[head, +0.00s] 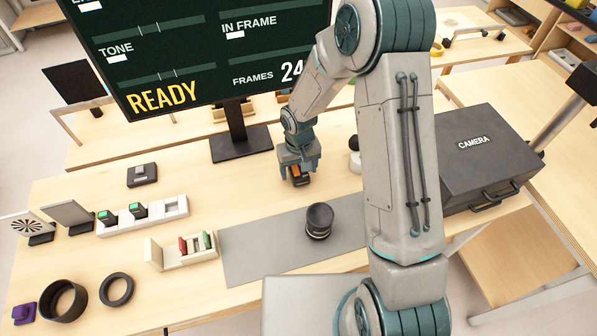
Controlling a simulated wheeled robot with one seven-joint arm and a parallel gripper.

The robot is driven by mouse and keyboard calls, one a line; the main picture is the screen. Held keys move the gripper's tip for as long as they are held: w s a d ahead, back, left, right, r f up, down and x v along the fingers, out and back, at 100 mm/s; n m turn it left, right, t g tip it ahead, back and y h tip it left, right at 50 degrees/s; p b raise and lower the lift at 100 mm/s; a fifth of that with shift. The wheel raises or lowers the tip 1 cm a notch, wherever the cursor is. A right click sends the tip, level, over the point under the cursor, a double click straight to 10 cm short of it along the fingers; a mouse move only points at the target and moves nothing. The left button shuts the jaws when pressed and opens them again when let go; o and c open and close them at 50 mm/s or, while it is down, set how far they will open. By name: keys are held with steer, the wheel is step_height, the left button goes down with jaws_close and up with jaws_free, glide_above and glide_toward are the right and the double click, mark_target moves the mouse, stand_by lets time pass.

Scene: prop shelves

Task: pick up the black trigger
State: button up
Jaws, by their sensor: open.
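My gripper (299,170) points down, open, over the table just behind the grey mat. A small dark block with an orange part (300,181) shows at its fingertips, partly hidden by the fingers. It may be the black trigger; I cannot tell whether the fingers touch it. Another small black block with a grey top (142,175) lies on the table at the left, away from my gripper.
A black lens-like cylinder (319,220) stands on the grey mat (255,255). White racks (116,227) with small coloured pieces stand at the left, black rings (63,301) at the front left. A monitor (240,140) stands behind, a dark camera case (470,150) at the right.

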steer(key=shift+f, duration=0.55)
steer(key=c, duration=1.1)
